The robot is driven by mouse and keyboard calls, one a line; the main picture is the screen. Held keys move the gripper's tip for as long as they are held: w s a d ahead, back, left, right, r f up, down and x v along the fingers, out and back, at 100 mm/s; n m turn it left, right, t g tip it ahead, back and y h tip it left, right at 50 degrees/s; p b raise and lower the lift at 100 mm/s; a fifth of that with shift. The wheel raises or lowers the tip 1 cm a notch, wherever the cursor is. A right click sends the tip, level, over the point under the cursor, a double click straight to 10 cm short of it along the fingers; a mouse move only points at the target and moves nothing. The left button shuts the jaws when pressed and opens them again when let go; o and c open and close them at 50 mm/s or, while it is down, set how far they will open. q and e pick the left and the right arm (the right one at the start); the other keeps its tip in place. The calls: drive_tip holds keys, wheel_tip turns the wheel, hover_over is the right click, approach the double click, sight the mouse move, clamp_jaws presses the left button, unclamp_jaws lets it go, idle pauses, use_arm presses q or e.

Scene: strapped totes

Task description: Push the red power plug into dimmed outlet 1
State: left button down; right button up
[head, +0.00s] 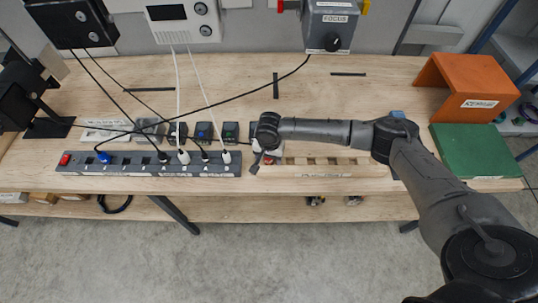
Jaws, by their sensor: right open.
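My right gripper (262,163) is open and points down at the left end of a pale outlet strip (325,173) along the bench's front. The strip has several sockets and a front label too small to read, so I cannot tell whether it is the dimmed one. A small red and white part shows beside the fingers; I cannot tell whether it is a switch or a plug. I cannot make out the red power plug for certain. A grey outlet strip (130,170) to the left holds a blue plug (103,157) and several black and white plugs. My left gripper is not in view.
Several small dark adapters (204,132) stand behind the grey strip. Cords run up to a black box, a white device (183,22) and a grey FOCUS box (331,22). An orange stand (465,83) and a green block (475,151) are at the right. The bench's (345,95) back middle is mostly clear.

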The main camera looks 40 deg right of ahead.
drive_tip(key=shift+c, duration=0.4)
drive_tip(key=c, duration=0.9)
drive_tip(key=o, duration=0.3)
drive_tip(key=c, duration=0.4)
drive_tip(key=shift+r, duration=0.2)
drive_tip(key=shift+r+p, duration=0.55)
drive_tip(key=shift+p, duration=0.35)
drive_tip(key=shift+r+p, duration=1.45)
drive_tip(key=shift+p, duration=0.45)
drive_tip(key=shift+r+p, duration=0.4)
drive_tip(key=shift+p, duration=0.1)
